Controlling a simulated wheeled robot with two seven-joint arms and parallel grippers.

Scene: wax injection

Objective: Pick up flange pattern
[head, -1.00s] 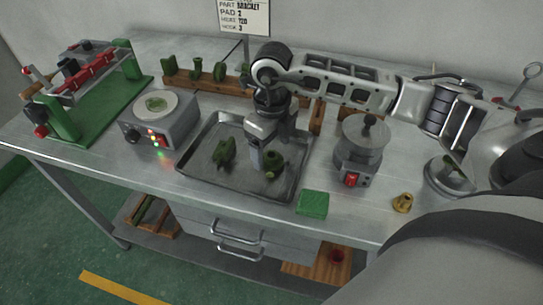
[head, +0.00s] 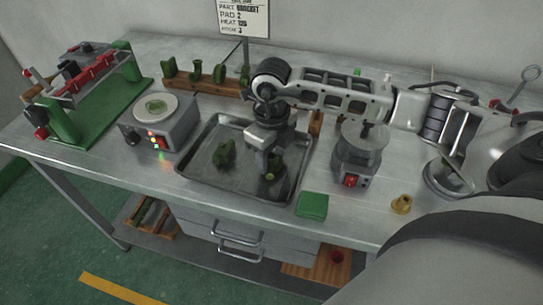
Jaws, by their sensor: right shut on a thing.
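The flange pattern (head: 276,166) is a small green wax piece over the right part of the grey metal tray (head: 205,181). My right gripper (head: 270,169) points down over the tray and is shut on the flange pattern. The fingers hide much of it, and I cannot tell whether it still touches the tray floor. Another green pattern (head: 224,154) lies in the tray to the left, apart from the gripper. My left gripper is not in view.
A hot plate unit (head: 160,130) with lit buttons stands left of the tray. A grey pot (head: 361,150) with a red switch stands right. A green block (head: 312,205) and brass piece (head: 401,204) lie near the front edge. A wooden rack (head: 205,83) is behind.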

